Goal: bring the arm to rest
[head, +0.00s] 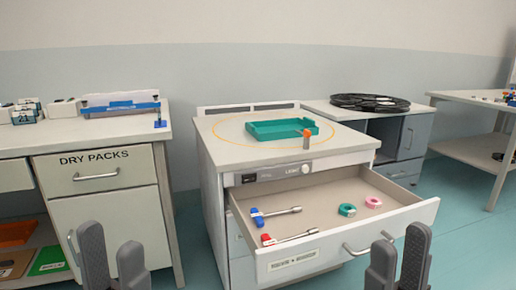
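My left gripper (111,250) shows at the bottom left, its two dark grey fingers apart with nothing between them. My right gripper (399,250) shows at the bottom right, also with its fingers apart and empty. The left fingers appear in front of the dry packs cabinet (113,218). Neither gripper visibly touches anything. The arms behind the fingers are out of view.
The pulled-out drawer holds a blue-handled tool (282,212), a red-handled tool (290,237), a green ring (347,210) and a pink ring (373,202). A teal tray (281,129) sits on the cabinet top. Black reels (370,102) lie behind. Floor shows between the cabinets.

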